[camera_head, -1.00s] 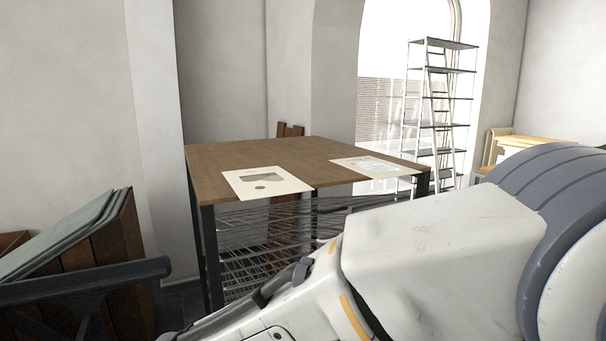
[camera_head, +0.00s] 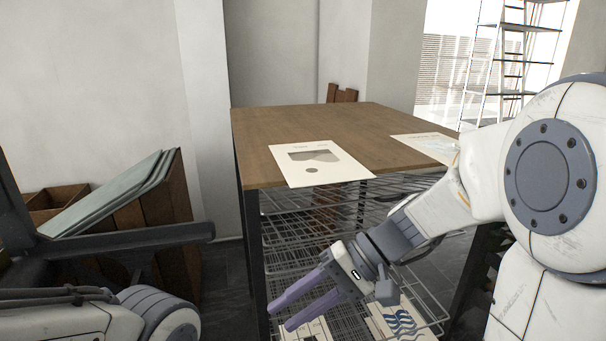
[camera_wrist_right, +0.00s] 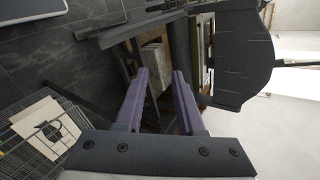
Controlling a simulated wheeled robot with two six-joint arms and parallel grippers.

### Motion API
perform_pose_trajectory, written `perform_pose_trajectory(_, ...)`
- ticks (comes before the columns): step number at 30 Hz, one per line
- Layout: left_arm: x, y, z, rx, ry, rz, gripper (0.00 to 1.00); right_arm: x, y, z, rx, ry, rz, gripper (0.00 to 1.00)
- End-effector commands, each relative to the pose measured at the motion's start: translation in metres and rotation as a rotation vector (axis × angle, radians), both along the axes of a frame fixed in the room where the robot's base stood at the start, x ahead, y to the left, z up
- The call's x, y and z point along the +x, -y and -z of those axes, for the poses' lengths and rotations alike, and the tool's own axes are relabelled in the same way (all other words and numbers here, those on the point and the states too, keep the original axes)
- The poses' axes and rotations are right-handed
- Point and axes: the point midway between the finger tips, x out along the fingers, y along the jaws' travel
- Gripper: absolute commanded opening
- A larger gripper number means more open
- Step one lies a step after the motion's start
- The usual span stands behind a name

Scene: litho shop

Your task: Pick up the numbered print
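A cream print (camera_head: 318,163) with a grey picture and a dark round spot lies flat at the front edge of the wooden table (camera_head: 330,122). A second pale print (camera_head: 428,147) lies at the table's right side, partly hidden by my right arm. I cannot read a number on either. My right gripper (camera_head: 283,317) has purple fingers, apart and empty, below the tabletop in front of the wire rack. The right wrist view shows its fingers (camera_wrist_right: 160,72) spread with nothing between them. My left arm shows at lower left, but its gripper is out of view.
A wire rack (camera_head: 288,228) under the table holds more sheets (camera_head: 390,318) low down. A wooden bin (camera_head: 165,205) with grey-green boards stands at left, behind a dark bar (camera_head: 120,238). A metal shelf (camera_head: 505,60) stands by the bright window.

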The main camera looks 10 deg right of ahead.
Motion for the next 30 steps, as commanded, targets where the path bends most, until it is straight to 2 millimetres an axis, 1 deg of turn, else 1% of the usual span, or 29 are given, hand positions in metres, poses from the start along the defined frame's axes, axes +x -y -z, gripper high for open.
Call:
perform_pose_trajectory(1, 0.0, 0.0, -0.006, 0.0, 0.0, 0.0, 0.5, 0.025, 0.023, -0.02, 0.093, 0.033, 0.118, 0.38)
perform_pose_trajectory(2, 0.0, 0.0, -0.007, 0.0, 0.0, 0.0, 0.5, 0.037, 0.036, -0.03, 0.145, 0.061, 0.175, 0.38)
perform_pose_trajectory(3, 0.0, 0.0, -0.009, 0.0, 0.0, 0.0, 0.5, 0.052, 0.055, -0.044, 0.209, 0.106, 0.25, 0.38)
perform_pose_trajectory(5, 0.0, 0.0, -0.012, 0.0, 0.0, 0.0, 0.5, 0.071, 0.085, -0.063, 0.289, 0.18, 0.353, 0.38)
perform_pose_trajectory(6, 0.0, 0.0, -0.013, 0.0, 0.0, 0.0, 0.5, 0.08, 0.105, -0.074, 0.333, 0.231, 0.416, 0.38)
perform_pose_trajectory(9, 0.0, 0.0, -0.016, 0.0, 0.0, 0.0, 0.5, 0.093, 0.15, -0.097, 0.409, 0.347, 0.54, 0.38)
perform_pose_trajectory(12, 0.0, 0.0, -0.017, 0.0, 0.0, 0.0, 0.5, 0.098, 0.181, -0.112, 0.449, 0.429, 0.618, 0.38)
perform_pose_trajectory(13, 0.0, 0.0, -0.017, 0.0, 0.0, 0.0, 0.5, 0.098, 0.186, -0.114, 0.456, 0.446, 0.632, 0.38)
perform_pose_trajectory(15, 0.0, 0.0, -0.02, 0.0, 0.0, 0.0, 0.5, 0.102, 0.192, -0.119, 0.466, 0.47, 0.652, 0.38)
perform_pose_trajectory(16, 0.0, 0.0, -0.021, 0.0, 0.0, 0.0, 0.5, 0.104, 0.191, -0.121, 0.468, 0.475, 0.655, 0.38)
perform_pose_trajectory(21, 0.0, 0.0, -0.032, 0.0, 0.0, 0.0, 0.5, 0.122, 0.171, -0.122, 0.471, 0.475, 0.654, 0.38)
perform_pose_trajectory(27, 0.0, 0.0, -0.037, 0.0, 0.0, 0.0, 0.5, 0.135, 0.158, -0.12, 0.468, 0.476, 0.657, 0.38)
perform_pose_trajectory(30, 0.0, 0.0, -0.045, 0.0, 0.0, 0.0, 0.5, 0.142, 0.151, -0.122, 0.47, 0.473, 0.655, 0.38)
